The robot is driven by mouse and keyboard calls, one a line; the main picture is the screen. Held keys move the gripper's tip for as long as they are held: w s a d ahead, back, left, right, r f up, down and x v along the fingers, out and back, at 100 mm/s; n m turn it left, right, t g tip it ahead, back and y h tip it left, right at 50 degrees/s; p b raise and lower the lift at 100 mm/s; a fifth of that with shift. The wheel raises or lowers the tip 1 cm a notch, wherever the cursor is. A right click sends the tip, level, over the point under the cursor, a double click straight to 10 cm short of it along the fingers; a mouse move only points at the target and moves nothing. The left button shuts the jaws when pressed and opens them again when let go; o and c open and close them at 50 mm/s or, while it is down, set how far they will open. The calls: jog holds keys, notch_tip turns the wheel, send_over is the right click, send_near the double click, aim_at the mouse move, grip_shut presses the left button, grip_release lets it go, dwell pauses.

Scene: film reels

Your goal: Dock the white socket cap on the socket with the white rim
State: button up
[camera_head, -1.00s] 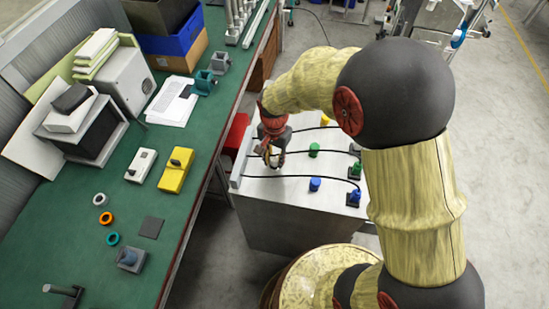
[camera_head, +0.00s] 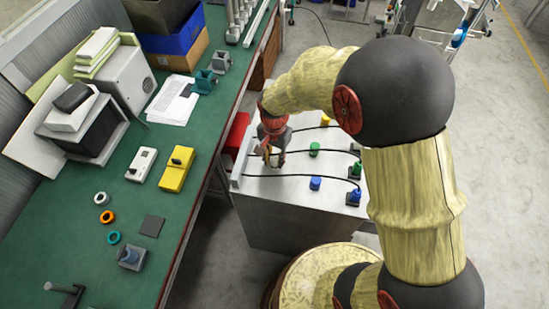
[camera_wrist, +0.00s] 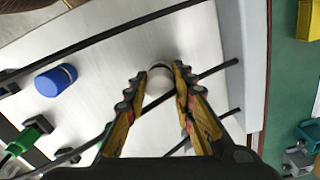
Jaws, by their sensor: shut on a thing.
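My gripper (camera_wrist: 158,76) has its yellow-and-black fingers shut on a small white cylinder (camera_wrist: 158,88), which looks like the white socket cap. Its top end shows between the fingertips; the rest is hidden. In the head view my gripper (camera_head: 273,158) points down at the left part of the grey metal box top (camera_head: 285,193), and it hides the white piece there. I cannot make out a socket with a white rim in either view.
A blue cylinder (camera_head: 315,183), a green one (camera_head: 314,149) and a yellow one (camera_head: 325,120) stand on the box. Black cables (camera_head: 300,176) cross its top. Blue (camera_head: 354,196) and green (camera_head: 356,170) fittings line its right side. A green workbench (camera_head: 190,205) stands left.

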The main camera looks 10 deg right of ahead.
aim_at(275, 158)
jog(key=shift+f+b, duration=0.3)
jog(key=shift+f, duration=0.15)
dwell(0.4)
jog(key=o, duration=0.6)
jog(key=shift+r, duration=0.15)
jog(key=shift+r+p, duration=3.9)
jog(key=shift+r, duration=1.5)
